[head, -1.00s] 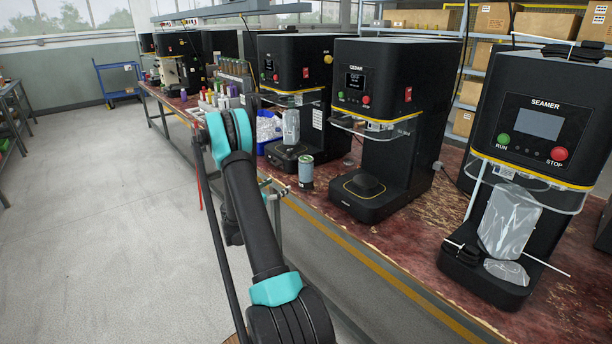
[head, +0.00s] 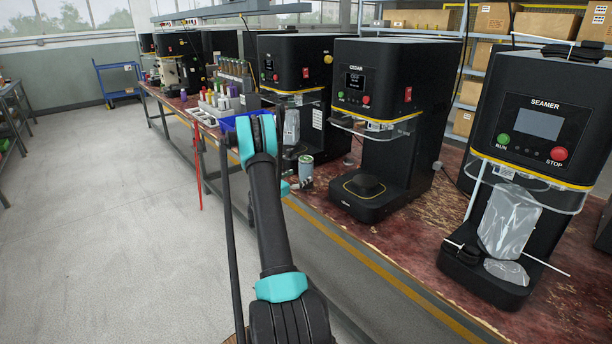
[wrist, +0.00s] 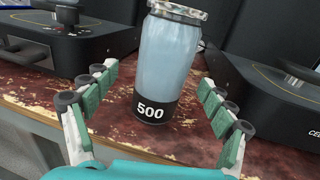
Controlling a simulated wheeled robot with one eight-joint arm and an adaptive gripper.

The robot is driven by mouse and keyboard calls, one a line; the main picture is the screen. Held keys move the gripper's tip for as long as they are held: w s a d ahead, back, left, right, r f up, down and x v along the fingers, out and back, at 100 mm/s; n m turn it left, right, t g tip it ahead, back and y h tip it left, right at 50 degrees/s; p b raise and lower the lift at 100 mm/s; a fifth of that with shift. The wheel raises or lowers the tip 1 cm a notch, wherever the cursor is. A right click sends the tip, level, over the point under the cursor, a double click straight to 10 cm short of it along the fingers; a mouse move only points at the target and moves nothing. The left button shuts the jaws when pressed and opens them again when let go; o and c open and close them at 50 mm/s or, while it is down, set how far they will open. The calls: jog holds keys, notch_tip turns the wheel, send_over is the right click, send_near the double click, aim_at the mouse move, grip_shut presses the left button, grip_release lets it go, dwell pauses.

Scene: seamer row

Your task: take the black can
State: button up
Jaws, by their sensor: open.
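A can (wrist: 165,60) stands upright on the worn red bench in the wrist view. Its body is grey-blue, with a silver rim and a black band marked "500" at the bottom. It also shows in the head view (head: 306,166), small, near the bench's front edge. My gripper (wrist: 157,82) is open, with one teal padded finger to the left of the can and the other to the right. A gap shows on each side, and nothing is held. In the head view my arm hides most of the gripper.
A CEDAR seamer (head: 380,90) stands right of the can, and another seamer (head: 290,80) stands behind it. A SEAMER machine (head: 525,140) is at the far right. A blue bin (head: 230,123) sits behind my arm. The floor at left is clear.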

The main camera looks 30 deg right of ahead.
jog(key=x, duration=0.4)
jog(key=shift+s+d, duration=0.1)
jog(key=shift+d, duration=0.35)
jog(key=c, duration=1.8)
jog(key=shift+r, duration=0.1)
